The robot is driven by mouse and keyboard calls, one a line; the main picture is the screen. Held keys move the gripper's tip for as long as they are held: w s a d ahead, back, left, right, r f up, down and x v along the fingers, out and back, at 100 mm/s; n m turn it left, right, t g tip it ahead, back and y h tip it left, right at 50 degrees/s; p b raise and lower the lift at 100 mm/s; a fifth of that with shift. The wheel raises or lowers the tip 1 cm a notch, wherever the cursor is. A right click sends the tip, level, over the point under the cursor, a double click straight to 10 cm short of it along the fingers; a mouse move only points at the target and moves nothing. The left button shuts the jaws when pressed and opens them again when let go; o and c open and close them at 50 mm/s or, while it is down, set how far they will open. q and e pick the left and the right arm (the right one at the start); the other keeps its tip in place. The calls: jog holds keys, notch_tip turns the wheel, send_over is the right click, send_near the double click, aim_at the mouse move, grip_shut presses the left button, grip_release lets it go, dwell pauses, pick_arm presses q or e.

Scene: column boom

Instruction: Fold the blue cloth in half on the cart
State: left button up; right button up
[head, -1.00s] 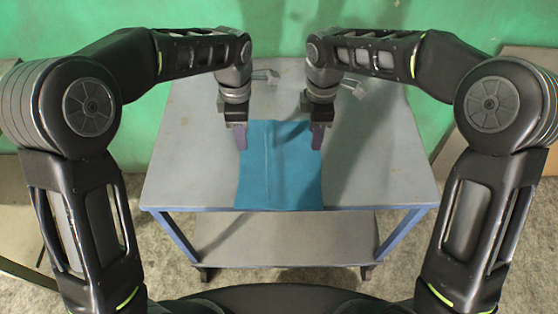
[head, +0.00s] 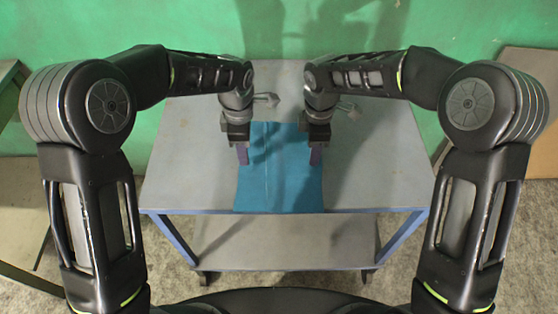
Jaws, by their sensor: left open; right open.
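The blue cloth (head: 279,180) lies spread flat on the grey top of the cart (head: 180,180), its near edge close to the cart's front edge. My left gripper (head: 243,158) is open and points down at the cloth's left side edge. My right gripper (head: 315,158) is open and points down at the cloth's right side edge. I cannot tell whether the fingertips touch the cloth. My grippers and forearms hide parts of the cloth's far corners.
The cart has a lower shelf (head: 285,245) and blue legs. The cart top is bare left and right of the cloth. A green wall (head: 290,30) stands behind. A board (head: 525,110) leans at the right, and a table (head: 15,190) stands at the left.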

pick_arm(q)
jog(key=shift+f, duration=1.35)
pick_arm(e)
jog(key=shift+f, duration=1.35)
pick_arm(q)
jog(key=shift+f, duration=0.2)
pick_arm(e)
jog(key=shift+f, duration=0.2)
pick_arm(q)
jog(key=shift+r, duration=0.1)
jog(key=shift+c, duration=0.2)
pick_arm(e)
jog(key=shift+r, duration=0.1)
jog(key=shift+c, duration=0.2)
pick_arm(q)
jog(key=shift+c, duration=0.4)
pick_arm(e)
jog(key=shift+c, duration=0.4)
pick_arm(q)
grip_shut()
pick_arm(e)
jog(key=shift+s, duration=0.1)
grip_shut()
